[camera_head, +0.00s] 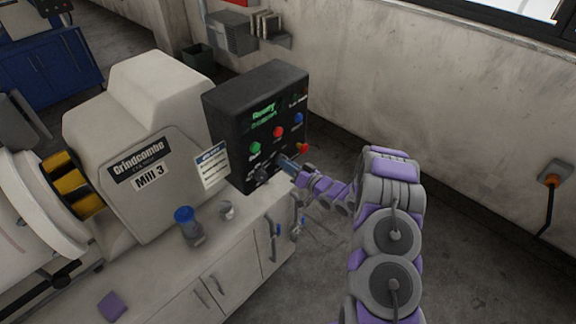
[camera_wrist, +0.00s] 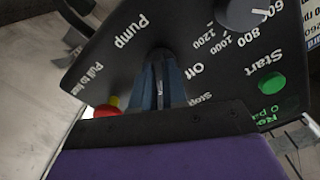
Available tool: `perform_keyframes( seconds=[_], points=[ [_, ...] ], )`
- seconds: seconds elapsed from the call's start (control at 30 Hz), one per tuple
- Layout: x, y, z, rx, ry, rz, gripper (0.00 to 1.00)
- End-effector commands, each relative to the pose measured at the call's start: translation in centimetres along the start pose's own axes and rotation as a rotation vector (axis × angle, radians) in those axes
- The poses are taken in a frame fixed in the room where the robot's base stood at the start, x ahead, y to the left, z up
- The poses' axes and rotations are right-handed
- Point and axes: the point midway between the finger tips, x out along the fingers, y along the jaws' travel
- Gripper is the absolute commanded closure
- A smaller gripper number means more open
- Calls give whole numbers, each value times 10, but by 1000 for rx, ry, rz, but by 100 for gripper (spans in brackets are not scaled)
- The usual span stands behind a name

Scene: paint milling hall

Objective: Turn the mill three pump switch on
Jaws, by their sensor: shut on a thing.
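The black Mill 3 control box (camera_head: 228,125) stands on the white cabinet beside the mill. My gripper (camera_head: 290,165) reaches its lower right front from the right. In the wrist view, which shows the panel upside down, the blue fingers of my gripper (camera_wrist: 163,82) are shut on the pump switch, between the "Pump" label (camera_wrist: 131,30) and the "Off" label (camera_wrist: 197,69). The fingers cover nearly all of the switch, so I cannot tell which way it points.
A red and yellow pull-to-turn stop button (camera_wrist: 108,108) sits close beside the fingers. The speed dial (camera_wrist: 244,12) and green start button (camera_wrist: 270,83) are on the same panel. Floor right of the cabinet is clear.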

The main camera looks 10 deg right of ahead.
Motion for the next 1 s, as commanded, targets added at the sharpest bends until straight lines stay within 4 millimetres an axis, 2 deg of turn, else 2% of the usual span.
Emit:
perform_keyframes(
  seconds=[0.07,0.1,0.37,0.6,0.73,1.0],
  points=[
    [0,1,-4,-2,8,3,100],
    [0,1,-4,-2,8,3,86],
    [0,0,-2,-2,5,1,62],
    [-1,0,-2,-1,3,1,62],
    [-8,0,-2,-1,3,2,62],
    [-52,2,-2,0,5,3,62]
  ],
)
